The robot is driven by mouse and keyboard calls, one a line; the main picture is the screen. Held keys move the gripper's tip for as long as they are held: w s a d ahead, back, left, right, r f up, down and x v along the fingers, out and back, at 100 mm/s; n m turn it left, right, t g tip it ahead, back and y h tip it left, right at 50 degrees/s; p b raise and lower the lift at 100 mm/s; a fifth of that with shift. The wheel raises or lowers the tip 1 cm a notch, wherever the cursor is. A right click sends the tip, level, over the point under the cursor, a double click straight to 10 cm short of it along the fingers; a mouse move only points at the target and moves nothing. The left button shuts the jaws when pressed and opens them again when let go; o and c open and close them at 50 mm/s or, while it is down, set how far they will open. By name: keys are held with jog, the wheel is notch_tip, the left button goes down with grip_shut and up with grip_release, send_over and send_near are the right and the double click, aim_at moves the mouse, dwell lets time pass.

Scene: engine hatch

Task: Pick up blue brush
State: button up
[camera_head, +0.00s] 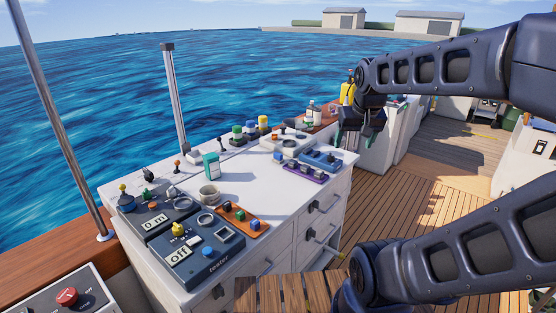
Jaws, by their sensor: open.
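I cannot make out a blue brush for certain in the head view. A blue block-like item (320,158) lies near the right end of the white counter (262,190), beside a purple strip (304,172); it is too small to identify. My gripper (358,136) hangs pointing down beyond the counter's right end, in front of a white cabinet. It is open, and I see nothing held in it. My arm hides part of the area behind it.
Two dark tester boxes (202,262), a green carton (211,164) and several small knobs and jars crowd the counter. Drawers with handles (310,234) face right. Bottles (311,112) stand behind the counter. The wooden deck (400,205) right of it is clear.

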jog(key=w+a+m, duration=0.2)
jog(key=w+m, duration=0.1)
jog(key=w, duration=1.3)
jog(key=m+g+h, duration=0.1)
jog(key=m+h, duration=0.2)
jog(key=m, duration=0.2)
send_over(277, 154)
jog(key=s+a, duration=0.2)
jog(key=s, duration=0.1)
notch_tip(277, 154, down, 23)
jog(key=x, duration=0.5)
jog(key=shift+w, duration=0.3)
jog(key=shift+x, duration=2.65)
jog(key=shift+w+a+r, duration=0.1)
jog(key=shift+c, duration=0.4)
jog(key=c, duration=1)
